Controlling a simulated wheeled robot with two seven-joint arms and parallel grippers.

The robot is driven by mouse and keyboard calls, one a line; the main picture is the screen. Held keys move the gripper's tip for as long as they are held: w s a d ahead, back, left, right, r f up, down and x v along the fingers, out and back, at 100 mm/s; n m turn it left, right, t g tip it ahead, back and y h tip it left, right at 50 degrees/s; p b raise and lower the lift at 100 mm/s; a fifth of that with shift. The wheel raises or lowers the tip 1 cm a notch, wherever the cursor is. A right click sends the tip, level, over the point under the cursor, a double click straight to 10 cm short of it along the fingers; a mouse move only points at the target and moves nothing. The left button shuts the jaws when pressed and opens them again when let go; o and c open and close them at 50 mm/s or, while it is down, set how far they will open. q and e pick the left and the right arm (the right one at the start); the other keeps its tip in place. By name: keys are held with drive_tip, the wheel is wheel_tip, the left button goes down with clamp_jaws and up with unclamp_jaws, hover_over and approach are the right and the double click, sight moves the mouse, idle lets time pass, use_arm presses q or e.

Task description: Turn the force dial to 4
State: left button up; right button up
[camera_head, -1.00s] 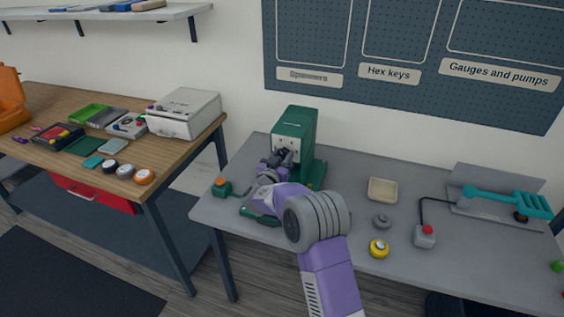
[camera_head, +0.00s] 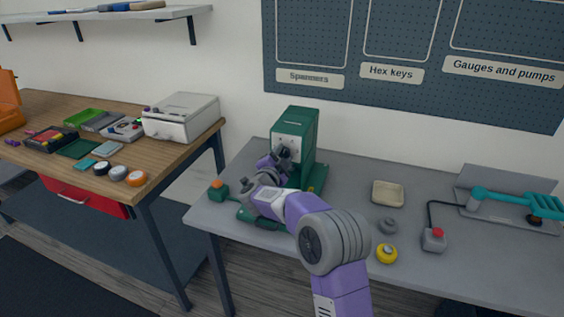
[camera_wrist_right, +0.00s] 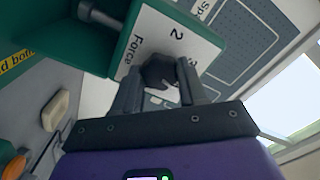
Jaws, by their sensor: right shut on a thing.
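The force dial is a dark knob (camera_wrist_right: 160,72) on the white face plate (camera_wrist_right: 140,45) of a green machine (camera_head: 304,128). In the right wrist view the plate reads "Force", with a "2" and a partly covered "3" beside the knob. My right gripper (camera_wrist_right: 161,85) is shut on the knob, one finger on each side. In the head view my right gripper (camera_head: 280,158) is at the front of the machine, and it hides the dial there. The pointer's exact setting cannot be told. My left gripper is not in view.
A green box with an orange button (camera_head: 218,189) stands left of the machine on the grey table (camera_head: 350,185).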

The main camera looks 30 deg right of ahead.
drive_tip(key=shift+m+b, duration=0.45)
drive_tip(key=shift+m, duration=0.65)
drive_tip(key=o, duration=1.1)
drive_tip(key=shift+c, duration=0.2)
drive_tip(key=p+v, duration=0.1)
drive_tip(key=v, duration=0.6)
drive_tip(key=shift+s+a, duration=0.2)
drive_tip(key=shift+a, duration=0.05)
